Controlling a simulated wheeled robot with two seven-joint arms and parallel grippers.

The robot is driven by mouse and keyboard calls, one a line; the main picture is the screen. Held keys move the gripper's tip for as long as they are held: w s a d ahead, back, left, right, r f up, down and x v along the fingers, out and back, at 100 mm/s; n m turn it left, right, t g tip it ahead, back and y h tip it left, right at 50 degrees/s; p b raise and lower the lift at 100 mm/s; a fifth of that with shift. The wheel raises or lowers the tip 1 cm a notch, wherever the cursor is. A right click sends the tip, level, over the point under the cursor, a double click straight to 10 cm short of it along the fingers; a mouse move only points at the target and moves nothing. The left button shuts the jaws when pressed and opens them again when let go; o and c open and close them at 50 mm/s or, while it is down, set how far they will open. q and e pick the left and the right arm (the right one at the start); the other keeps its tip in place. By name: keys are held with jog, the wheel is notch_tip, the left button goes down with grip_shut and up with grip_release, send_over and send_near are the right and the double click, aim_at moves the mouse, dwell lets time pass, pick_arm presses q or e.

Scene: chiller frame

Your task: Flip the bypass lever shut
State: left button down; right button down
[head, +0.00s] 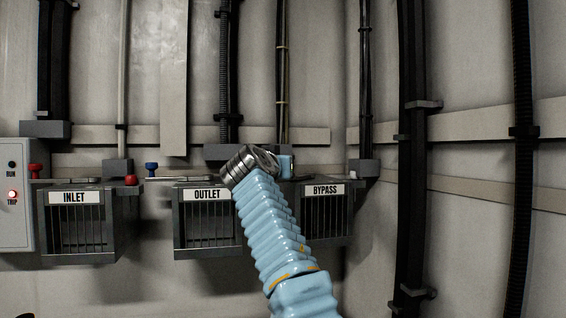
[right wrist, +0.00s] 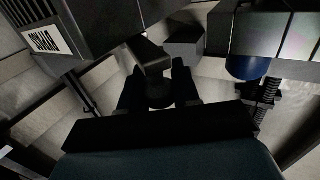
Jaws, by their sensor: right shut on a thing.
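The bypass box (head: 325,215) is a grey caged box under a "BYPASS" label (head: 325,190), on the wall right of centre. My right arm's light blue sleeve rises in front of its left part. My right gripper (right wrist: 159,92) is hidden behind my wrist in the head view. In the right wrist view its two dark fingers are shut on a dark rounded piece, which appears to be the grip of the bypass lever (right wrist: 153,60). That view is dim and turned over, so the lever's exact angle is unclear. My left gripper is out of view.
The outlet box (head: 180,222) and inlet box (head: 43,225) stand to the left. A grey panel (head: 14,215) has a lit red lamp. Black pipes (head: 412,150) run down the right wall.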

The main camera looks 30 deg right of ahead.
dwell(0.4)
jog(key=c, duration=0.8)
grip_release()
jog(key=shift+w, duration=0.1)
jog(key=shift+c, duration=0.2)
